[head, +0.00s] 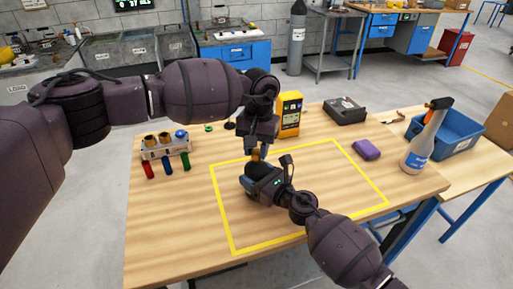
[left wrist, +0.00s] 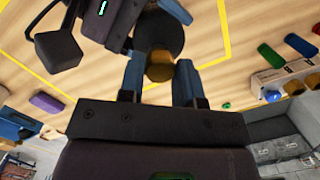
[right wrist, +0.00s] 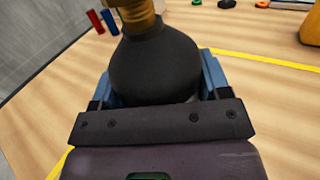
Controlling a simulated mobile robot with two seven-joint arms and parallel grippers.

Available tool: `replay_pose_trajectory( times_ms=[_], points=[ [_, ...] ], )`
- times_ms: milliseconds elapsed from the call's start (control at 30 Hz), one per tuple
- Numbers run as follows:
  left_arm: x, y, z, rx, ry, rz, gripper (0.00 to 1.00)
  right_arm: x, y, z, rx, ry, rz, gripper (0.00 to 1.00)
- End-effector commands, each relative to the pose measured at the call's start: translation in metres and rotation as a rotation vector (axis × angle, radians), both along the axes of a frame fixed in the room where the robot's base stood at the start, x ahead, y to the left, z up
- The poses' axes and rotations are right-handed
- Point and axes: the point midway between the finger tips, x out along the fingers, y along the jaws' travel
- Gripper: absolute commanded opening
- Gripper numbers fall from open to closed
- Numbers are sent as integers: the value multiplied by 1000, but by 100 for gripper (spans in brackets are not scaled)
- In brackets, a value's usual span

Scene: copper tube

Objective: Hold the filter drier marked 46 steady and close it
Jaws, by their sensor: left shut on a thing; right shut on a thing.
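The filter drier has a dark rounded body (right wrist: 155,55) with a brass piece (right wrist: 137,16) on top; no number shows on it. My right gripper (head: 256,172) is shut around the dark body, with a blue finger on each side in the right wrist view. My left gripper (head: 258,147) is directly above, pointing down. Its blue fingers are shut on the brass piece (left wrist: 160,67), with the dark body (left wrist: 158,35) just beyond. In the head view the grippers hide most of the drier. I cannot tell how tightly the brass piece is seated.
A rack (head: 165,153) with brass and blue-topped pieces stands at the left, with red, blue and green cylinders before it. A yellow device (head: 289,113) stands close behind the grippers. A purple block (head: 366,149), spray bottle (head: 424,138) and blue bin (head: 455,138) are right. The front-left table is clear.

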Motion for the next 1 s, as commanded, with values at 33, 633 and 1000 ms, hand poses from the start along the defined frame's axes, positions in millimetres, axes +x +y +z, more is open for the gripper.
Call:
replay_pose_trajectory(
  times_ms=[33, 633, 1000],
  points=[
    [0, 0, 1, 2, -2, -74, 9, 0, -1, -2, 1, 5, -1, 4],
    [0, 0, 0, 0, 2, -546, 9, 0, -1, -2, 1, 5, -1, 4],
    [0, 0, 0, 0, 2, -543, 57, 0, -1, -2, 0, 4, -1, 4]
  ],
)
